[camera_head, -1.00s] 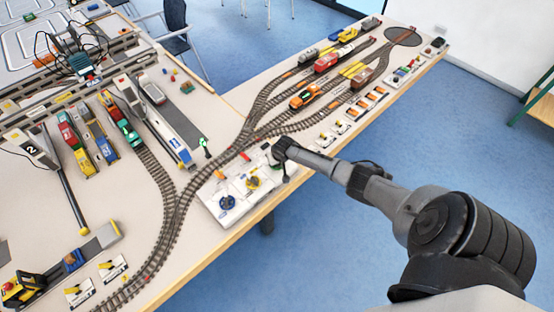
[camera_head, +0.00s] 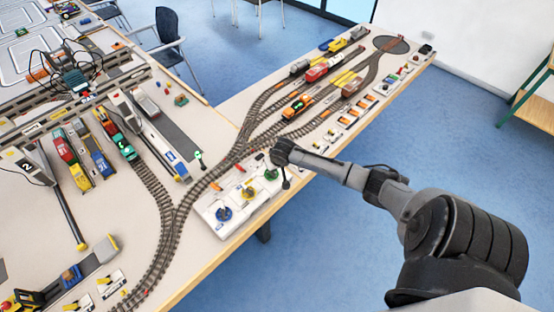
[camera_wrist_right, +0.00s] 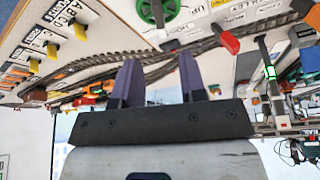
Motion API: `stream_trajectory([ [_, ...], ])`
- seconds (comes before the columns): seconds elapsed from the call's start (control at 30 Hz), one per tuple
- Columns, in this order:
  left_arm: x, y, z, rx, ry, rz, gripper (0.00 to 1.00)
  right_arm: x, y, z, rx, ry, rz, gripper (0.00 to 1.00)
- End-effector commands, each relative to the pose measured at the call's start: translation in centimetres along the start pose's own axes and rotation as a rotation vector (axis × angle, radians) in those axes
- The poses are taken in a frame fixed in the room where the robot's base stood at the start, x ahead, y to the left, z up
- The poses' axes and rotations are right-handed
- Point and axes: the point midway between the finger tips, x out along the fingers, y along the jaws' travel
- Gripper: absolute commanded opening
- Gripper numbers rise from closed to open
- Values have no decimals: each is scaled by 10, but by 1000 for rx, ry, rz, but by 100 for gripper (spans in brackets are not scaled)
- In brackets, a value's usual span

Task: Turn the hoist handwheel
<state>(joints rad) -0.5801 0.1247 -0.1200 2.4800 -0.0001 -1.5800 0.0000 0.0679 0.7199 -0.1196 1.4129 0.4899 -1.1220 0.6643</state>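A white control panel (camera_head: 212,207) lies at the table's front edge in the head view. It carries a blue handwheel (camera_head: 224,214), a yellow one (camera_head: 247,192) and a green one (camera_head: 271,174). I cannot read there which is the hoist's. The green handwheel (camera_wrist_right: 172,10) is cut off by the top of the right wrist view, with lettering beside it. My right gripper (camera_wrist_right: 160,82) is open, with nothing between its two fingers. In the head view the right gripper (camera_head: 286,180) hangs close by the green handwheel, partly hidden by its own wrist. My left gripper is out of view.
Curved tracks (camera_head: 172,215) run behind the panel. Model trains (camera_head: 298,106) stand on sidings farther back. A green signal post (camera_head: 199,160) stands behind the tracks.

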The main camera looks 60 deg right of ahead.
Motion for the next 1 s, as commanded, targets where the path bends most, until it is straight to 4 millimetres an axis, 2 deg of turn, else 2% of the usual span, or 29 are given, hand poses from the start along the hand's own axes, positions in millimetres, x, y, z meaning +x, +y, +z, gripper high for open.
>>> stream_trajectory([
  [0.03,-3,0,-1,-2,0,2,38,-10,0,0,-2,1,0,38],
  [0.2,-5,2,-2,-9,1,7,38,-30,0,0,-1,0,0,38],
  [0.4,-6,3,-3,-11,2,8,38,-42,0,0,-1,1,0,38],
  [1.0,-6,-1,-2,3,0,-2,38,-44,0,0,0,0,0,38],
])
